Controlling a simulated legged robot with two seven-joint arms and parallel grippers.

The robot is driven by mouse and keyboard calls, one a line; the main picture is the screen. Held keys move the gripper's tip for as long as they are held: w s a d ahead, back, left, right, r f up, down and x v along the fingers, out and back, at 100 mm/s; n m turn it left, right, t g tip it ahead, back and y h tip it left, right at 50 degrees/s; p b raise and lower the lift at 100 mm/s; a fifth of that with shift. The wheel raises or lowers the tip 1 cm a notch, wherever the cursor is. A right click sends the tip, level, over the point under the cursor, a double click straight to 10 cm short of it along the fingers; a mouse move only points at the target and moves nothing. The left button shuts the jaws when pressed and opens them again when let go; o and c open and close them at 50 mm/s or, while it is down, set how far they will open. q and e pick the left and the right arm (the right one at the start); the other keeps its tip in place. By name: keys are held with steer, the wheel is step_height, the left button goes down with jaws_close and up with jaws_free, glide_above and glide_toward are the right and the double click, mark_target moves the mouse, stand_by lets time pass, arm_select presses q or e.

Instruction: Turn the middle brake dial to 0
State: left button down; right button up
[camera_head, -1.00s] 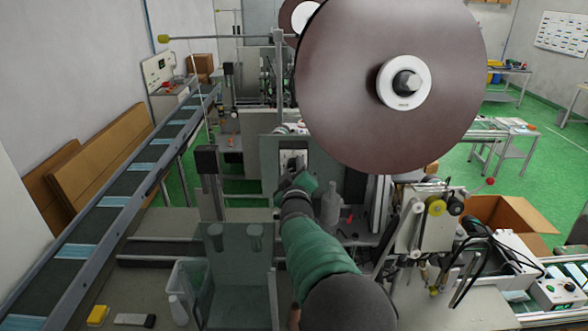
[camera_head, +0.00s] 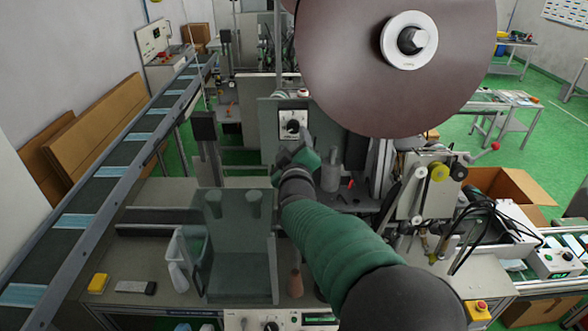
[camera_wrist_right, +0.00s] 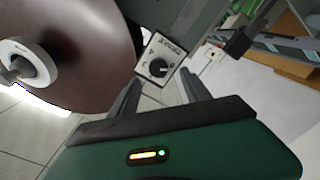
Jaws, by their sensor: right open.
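The brake dial (camera_head: 292,125) is a black knob on a small white plate, fixed to an upright grey panel (camera_head: 270,150) in the middle of the head view. It also shows in the right wrist view (camera_wrist_right: 160,68), where the plate looks tilted and its marks are too small to read. I cannot tell the knob's setting. My right gripper (camera_head: 302,152) is just below and in front of the dial, apart from it. In the right wrist view its two fingers are spread and empty, with the dial seen beyond the gap between their tips. My left gripper is not in view.
A large brown reel (camera_head: 395,75) hangs close on the right of the dial. A grey bottle (camera_head: 331,172) stands right of my gripper. A clear guard (camera_head: 235,255) stands front left. Another control panel with a knob (camera_head: 270,326) shows at the bottom edge. A conveyor (camera_head: 110,185) runs along the left.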

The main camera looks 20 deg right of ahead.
steer(key=b+v, duration=0.1)
steer(key=v, duration=0.8)
steer(key=shift+s, duration=0.25)
steer(key=shift+w+f, duration=0.1)
steer(key=s+a+f+m+g+y+b, duration=0.15)
steer(key=f+b, duration=0.25)
steer(key=f, duration=0.6)
steer(key=s+f+g+y+b, duration=0.2)
steer(key=s+f+g+b, duration=0.15)
steer(key=f, duration=0.55)
steer(key=s+f+g+y+b, duration=0.15)
steer(key=f+b, duration=0.25)
steer(key=f, duration=0.6)
steer(key=s+d+f+m+g+b, duration=0.2)
steer(key=s+f+g+b, duration=0.2)
steer(key=s+f, duration=0.5)
steer(key=s+d+f+m+g+b, duration=0.1)
steer(key=s+f+g+b, duration=0.3)
steer(key=s+f, duration=0.5)
step_height(320, 180, down, 4)
steer(key=shift+s+d+r+m, duration=0.25)
steer(key=shift+s+d+m, duration=0.1)
steer(key=shift+m, duration=0.5)
